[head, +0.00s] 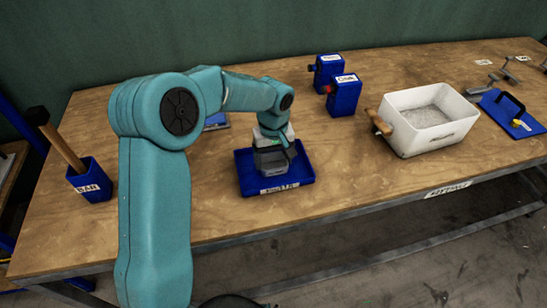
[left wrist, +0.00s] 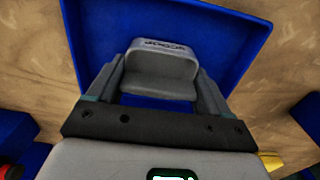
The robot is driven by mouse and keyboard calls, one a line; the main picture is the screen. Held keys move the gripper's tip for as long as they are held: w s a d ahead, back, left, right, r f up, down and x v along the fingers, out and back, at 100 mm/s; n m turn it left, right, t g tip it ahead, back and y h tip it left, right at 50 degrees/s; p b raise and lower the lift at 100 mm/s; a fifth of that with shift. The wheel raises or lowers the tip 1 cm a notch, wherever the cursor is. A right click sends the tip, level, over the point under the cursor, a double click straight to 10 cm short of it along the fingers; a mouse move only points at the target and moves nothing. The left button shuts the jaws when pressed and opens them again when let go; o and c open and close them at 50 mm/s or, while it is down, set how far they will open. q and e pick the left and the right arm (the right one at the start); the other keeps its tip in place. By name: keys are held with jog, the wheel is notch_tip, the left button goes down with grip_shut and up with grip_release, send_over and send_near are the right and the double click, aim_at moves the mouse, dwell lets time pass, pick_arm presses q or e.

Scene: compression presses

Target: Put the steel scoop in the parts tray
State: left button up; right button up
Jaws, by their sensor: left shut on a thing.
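The steel scoop, a small grey metal scoop, shows in the left wrist view (left wrist: 162,62) between the two fingers of my left gripper (left wrist: 160,85), which is shut on it. In the head view my left gripper (head: 273,146) points down over the blue parts tray (head: 248,184), with the grey scoop (head: 271,162) below it. The scoop is within the tray's outline in both views. I cannot tell whether it touches the tray floor. The tray (left wrist: 90,30) also shows in the left wrist view, with its floor and rim around the scoop. My right gripper is not in view.
A blue holder (head: 90,182) with a wooden-handled tool stands at the left. Two blue boxes (head: 343,95) stand at the back. A white bin (head: 430,118) with a wooden-handled tool at its side is at the right. Bare table lies between tray and bin.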

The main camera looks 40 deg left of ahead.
aim_at(273, 154)
pick_arm(q)
jog(key=shift+f, duration=0.35)
jog(key=o, duration=1.1)
jog(key=shift+r, duration=0.1)
jog(key=shift+o, duration=0.2)
jog(key=shift+r, duration=0.2)
notch_tip(273, 154, up, 12)
